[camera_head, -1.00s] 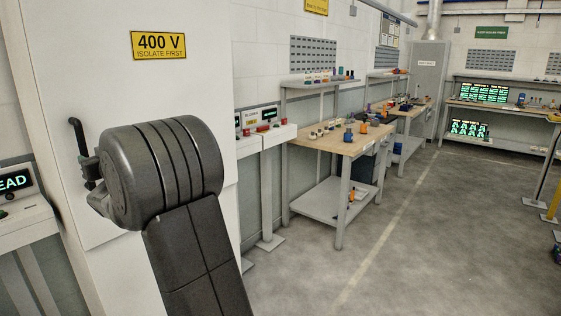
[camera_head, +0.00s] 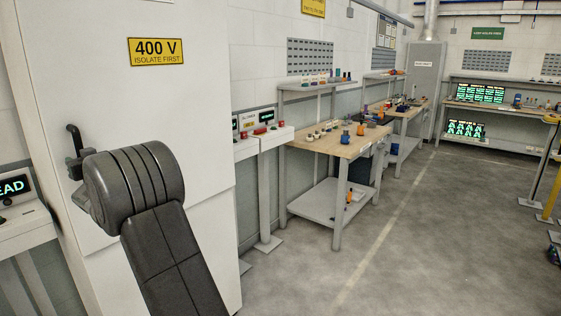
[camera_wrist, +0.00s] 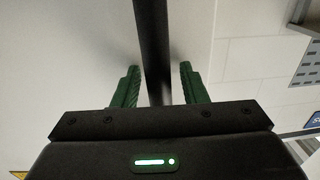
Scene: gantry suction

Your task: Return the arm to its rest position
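The tall pale cabinet (camera_head: 100,60) stands at the left in the head view. A black lever handle (camera_head: 73,138) sticks up from its front at the left, partly hidden by my arm. In the wrist view my gripper (camera_wrist: 158,66) shows two green fingers spread apart. A dark bar (camera_wrist: 153,40), which looks like the handle, runs between them with a visible gap on each side. The gripper holds nothing that I can see. My dark arm covers most of the gripper in the head view.
A yellow 400 V sign (camera_head: 156,51) is on the cabinet. A console (camera_head: 22,232) stands at the far left. A workbench (camera_head: 325,145) with small parts stands to the right of the cabinet. The grey floor (camera_head: 430,240) at the right is largely clear.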

